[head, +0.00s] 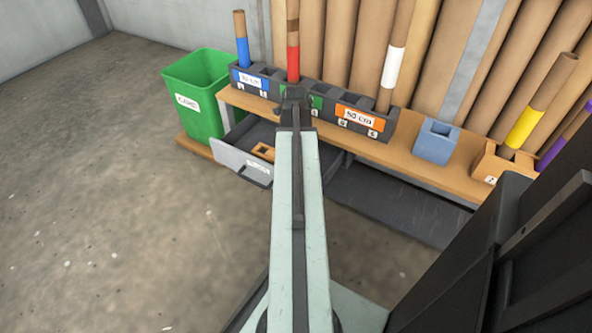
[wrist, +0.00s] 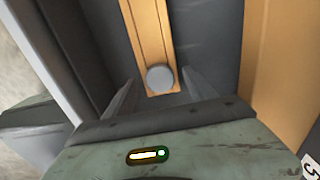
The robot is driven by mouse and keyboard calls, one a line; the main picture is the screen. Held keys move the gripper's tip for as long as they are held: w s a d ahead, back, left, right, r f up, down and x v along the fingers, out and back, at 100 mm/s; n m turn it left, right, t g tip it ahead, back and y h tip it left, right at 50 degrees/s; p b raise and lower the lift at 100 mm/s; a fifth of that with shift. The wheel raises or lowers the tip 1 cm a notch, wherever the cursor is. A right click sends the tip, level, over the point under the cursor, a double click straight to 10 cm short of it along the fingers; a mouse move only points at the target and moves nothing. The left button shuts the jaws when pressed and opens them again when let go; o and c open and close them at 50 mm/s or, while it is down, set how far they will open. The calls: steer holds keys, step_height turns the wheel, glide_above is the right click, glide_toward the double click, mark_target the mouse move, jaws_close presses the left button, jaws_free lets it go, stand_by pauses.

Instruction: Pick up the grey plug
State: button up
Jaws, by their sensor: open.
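The grey plug (wrist: 160,77) is a small round disc in the wrist view. It sits at the near end of a narrow wooden strip (wrist: 148,35) inside the dark drawer. My gripper (wrist: 158,84) is open, with one finger to each side of the plug and a gap on both sides. I cannot tell how far the fingertips are above it. In the head view the open drawer (head: 232,158) shows a wooden piece with a dark square hole (head: 263,152). My arm hides the plug there, and the fingers do not show clearly.
The wooden bench (head: 410,151) runs above the drawer, carrying a dark rack (head: 335,112) with several banded tubes, a blue block (head: 436,142) and a wooden holder (head: 490,165). A green bin (head: 195,95) stands at the left. The floor (head: 110,210) at left is clear.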

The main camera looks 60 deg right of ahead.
steer(key=shift+f, duration=0.25)
steer(key=shift+c, duration=0.2)
jaws_close()
steer(key=shift+r+p, duration=0.1)
steer(key=shift+p, duration=0.2)
step_height(320, 180, up, 10)
steer(key=p, duration=0.9)
steer(key=shift+p, duration=0.35)
